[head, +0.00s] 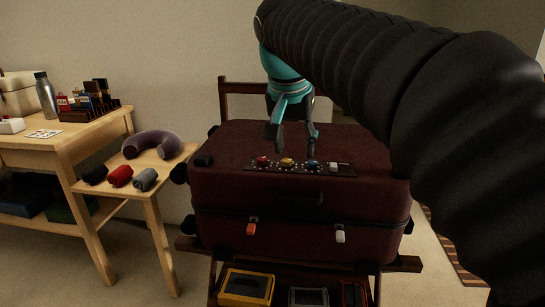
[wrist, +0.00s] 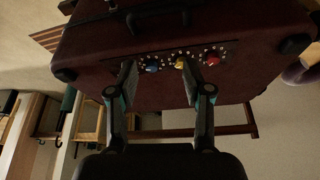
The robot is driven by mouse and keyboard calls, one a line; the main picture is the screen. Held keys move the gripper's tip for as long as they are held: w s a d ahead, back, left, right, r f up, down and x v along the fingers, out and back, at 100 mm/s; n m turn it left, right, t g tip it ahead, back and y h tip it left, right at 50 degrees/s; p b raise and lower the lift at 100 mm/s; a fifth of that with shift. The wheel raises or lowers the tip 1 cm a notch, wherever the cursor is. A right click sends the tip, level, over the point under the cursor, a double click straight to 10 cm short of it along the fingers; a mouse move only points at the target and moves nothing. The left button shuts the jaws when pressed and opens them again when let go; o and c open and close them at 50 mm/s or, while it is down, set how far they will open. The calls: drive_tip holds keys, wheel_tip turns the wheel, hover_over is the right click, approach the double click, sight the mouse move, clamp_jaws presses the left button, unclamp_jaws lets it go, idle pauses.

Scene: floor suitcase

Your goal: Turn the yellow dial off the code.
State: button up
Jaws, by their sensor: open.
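A closed dark red suitcase (head: 300,205) lies on a wooden rack. The yellow dial (head: 287,162) sits on its dark lock strip (head: 345,170), between the red dial (head: 262,161) and the blue dial (head: 312,163). My gripper (head: 295,148) is open and empty above the strip, pointing down. In the wrist view the yellow dial (wrist: 180,64) shows right beside the tip of the right finger, and the blue dial (wrist: 152,68) shows between the two fingers of my gripper (wrist: 157,72). I cannot tell whether the finger touches anything. The dial's exact setting is too small to read.
A white piece (head: 333,167) sits at the strip's right end. An orange latch (head: 251,229) and a white latch (head: 340,236) are on the suitcase front. A small table (head: 150,190) with a neck pillow (head: 153,145) stands at the left.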

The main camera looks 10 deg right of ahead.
sight(287, 160)
drive_tip(key=w+a+r+m+h, duration=0.1)
drive_tip(key=w+a+r+m, duration=0.25)
drive_tip(key=w, duration=0.45)
drive_tip(key=shift+g, duration=0.3)
drive_tip(key=b+x, duration=0.1)
drive_tip(key=x, duration=0.3)
drive_tip(key=d+b+x, duration=0.1)
drive_tip(key=x, duration=0.3)
drive_tip(key=b+x, duration=0.1)
drive_tip(key=x, duration=0.4)
drive_tip(key=shift+s+d+r+b, duration=0.1)
drive_tip(key=shift+d+r+b, duration=0.1)
drive_tip(key=shift+b, duration=0.2)
clamp_jaws()
